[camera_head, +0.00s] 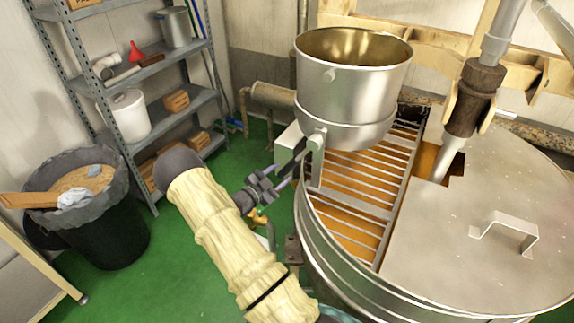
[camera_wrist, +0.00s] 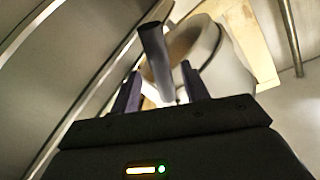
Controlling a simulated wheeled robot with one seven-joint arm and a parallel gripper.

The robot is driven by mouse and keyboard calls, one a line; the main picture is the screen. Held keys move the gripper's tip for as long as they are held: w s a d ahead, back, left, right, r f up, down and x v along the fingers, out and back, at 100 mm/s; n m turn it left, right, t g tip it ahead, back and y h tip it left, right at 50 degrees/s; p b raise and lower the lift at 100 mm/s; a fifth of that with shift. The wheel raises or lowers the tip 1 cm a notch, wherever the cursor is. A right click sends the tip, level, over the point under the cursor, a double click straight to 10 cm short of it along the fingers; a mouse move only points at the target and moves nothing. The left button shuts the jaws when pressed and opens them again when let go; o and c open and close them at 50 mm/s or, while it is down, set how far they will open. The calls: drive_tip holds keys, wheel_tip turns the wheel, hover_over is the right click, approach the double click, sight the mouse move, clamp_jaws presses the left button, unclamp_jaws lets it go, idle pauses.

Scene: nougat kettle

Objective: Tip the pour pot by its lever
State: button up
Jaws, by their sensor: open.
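The pour pot (camera_head: 345,90) is a shiny metal pot with a golden inside, upright above the slatted opening of the big kettle. Its lever (camera_head: 317,141) shows as a grey bar with a rounded end, low on the pot's near-left side. My gripper (camera_head: 290,167) reaches in from the left close to the lever. In the wrist view the lever (camera_wrist: 153,45) stands as a dark grey bar between the two open fingers of my gripper (camera_wrist: 160,72). I cannot tell whether either finger touches it. The pot is partly visible behind it.
The big round kettle (camera_head: 480,230) has a metal lid with a handle (camera_head: 505,232) and orange contents under a grate (camera_head: 350,210). A stirrer shaft (camera_head: 478,95) stands at right. A shelf rack (camera_head: 130,80) and a black bin (camera_head: 110,235) stand at left on green floor.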

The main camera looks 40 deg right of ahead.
sight(285, 171)
drive_tip(key=shift+w+d+p, duration=0.2)
drive_tip(key=shift+d+p, duration=0.1)
drive_tip(key=shift+d, duration=0.8)
drive_tip(key=shift+w+d+p, duration=0.2)
drive_tip(key=shift+d+p, duration=0.1)
drive_tip(key=shift+d, duration=0.75)
drive_tip(key=shift+s, duration=0.15)
drive_tip(key=shift+c, duration=1.1)
clamp_jaws()
